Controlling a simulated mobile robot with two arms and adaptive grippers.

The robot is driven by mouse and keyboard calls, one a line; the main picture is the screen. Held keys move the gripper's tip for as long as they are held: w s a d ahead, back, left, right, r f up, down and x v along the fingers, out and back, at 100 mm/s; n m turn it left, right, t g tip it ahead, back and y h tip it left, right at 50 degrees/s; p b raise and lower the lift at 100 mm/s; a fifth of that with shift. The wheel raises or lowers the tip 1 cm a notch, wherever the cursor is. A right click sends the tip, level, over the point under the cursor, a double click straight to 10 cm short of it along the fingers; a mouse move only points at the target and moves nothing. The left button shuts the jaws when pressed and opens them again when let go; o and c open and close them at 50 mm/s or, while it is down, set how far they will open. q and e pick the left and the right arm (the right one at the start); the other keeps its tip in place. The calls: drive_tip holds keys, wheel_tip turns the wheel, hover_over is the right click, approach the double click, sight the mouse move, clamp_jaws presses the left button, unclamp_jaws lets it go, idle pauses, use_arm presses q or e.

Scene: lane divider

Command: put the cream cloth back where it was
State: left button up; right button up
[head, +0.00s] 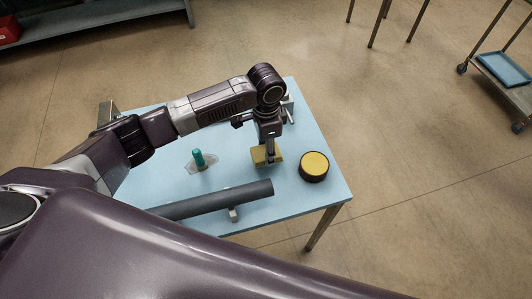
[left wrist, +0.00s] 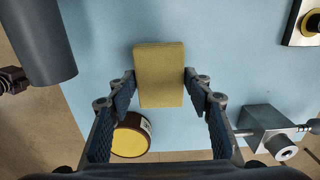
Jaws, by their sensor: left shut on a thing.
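The cream cloth (head: 258,156) shows as a yellow-tan rectangular pad over the light blue table (head: 240,125). In the left wrist view the cloth (left wrist: 160,68) lies between the two fingers, its long side pointing away from the wrist. My left gripper (head: 270,160) reaches down from above and is shut on the cloth; its fingers (left wrist: 160,92) touch both long sides. I cannot tell whether the cloth rests on the table or hangs just above it. My right gripper is not in view.
A dark round tin with a yellow top (head: 314,166) stands right of the cloth. A dark grey tube (head: 220,200) lies in front. A teal-topped object (head: 198,158) stands left. A grey metal block (left wrist: 262,122) is near the table edge. A trolley (head: 505,70) stands far right.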

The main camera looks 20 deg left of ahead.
use_arm(q)
wheel_tip(320, 180, down, 3)
drive_tip(key=shift+r, duration=0.2)
drive_tip(key=shift+f, duration=0.2)
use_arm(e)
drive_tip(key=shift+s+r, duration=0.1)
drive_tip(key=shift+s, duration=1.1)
use_arm(q)
drive_tip(key=shift+f, duration=0.1)
drive_tip(key=o, duration=1.1)
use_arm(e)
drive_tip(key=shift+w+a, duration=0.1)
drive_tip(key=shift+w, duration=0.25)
